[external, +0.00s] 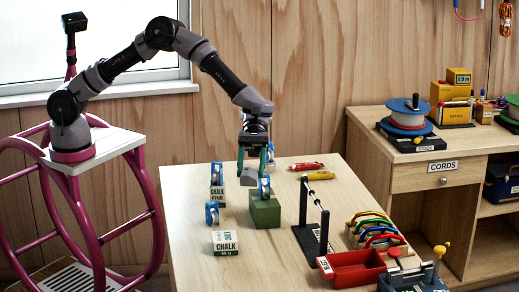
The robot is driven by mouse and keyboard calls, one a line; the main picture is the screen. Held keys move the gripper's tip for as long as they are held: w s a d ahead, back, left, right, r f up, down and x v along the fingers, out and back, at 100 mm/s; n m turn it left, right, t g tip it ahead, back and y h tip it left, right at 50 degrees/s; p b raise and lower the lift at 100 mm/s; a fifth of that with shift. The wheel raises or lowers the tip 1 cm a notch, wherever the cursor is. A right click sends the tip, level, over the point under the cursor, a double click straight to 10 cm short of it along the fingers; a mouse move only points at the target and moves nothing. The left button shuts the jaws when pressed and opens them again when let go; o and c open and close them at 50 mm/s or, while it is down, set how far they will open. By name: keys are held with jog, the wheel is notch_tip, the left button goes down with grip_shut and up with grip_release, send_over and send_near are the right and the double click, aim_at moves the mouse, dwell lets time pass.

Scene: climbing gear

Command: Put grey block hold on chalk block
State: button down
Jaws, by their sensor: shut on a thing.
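My gripper (254,170) points down above the far left part of the table, shut on a grey block hold (250,180). The hold hangs between the fingertips, partly hidden by them, behind and left of a green block (265,213). Two white boxes are labelled chalk.
Another blue and white piece (264,188) is at the green block. Red (306,166) and yellow (318,176) tools lie behind a black stand with a bar (310,240). Coloured loops (376,229) and a red tray (350,269) occupy the right.

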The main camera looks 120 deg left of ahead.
jog(key=s+d+m+g, duration=0.1)
jog(key=s+d, duration=0.3)
jog(key=d, duration=0.1)
send_near(225, 243)
jog(key=shift+w+d+f+h, duration=0.1)
jog(key=shift+d+f+h, duration=0.1)
jog(key=shift+d+f, duration=0.25)
jog(key=shift+w+d+f+h, duration=0.1)
jog(key=shift+d+f+h, duration=0.15)
jog(key=shift+d, duration=0.4)
jog(key=shift+c, duration=1.3)
grip_release()
jog(key=shift+f, duration=0.1)
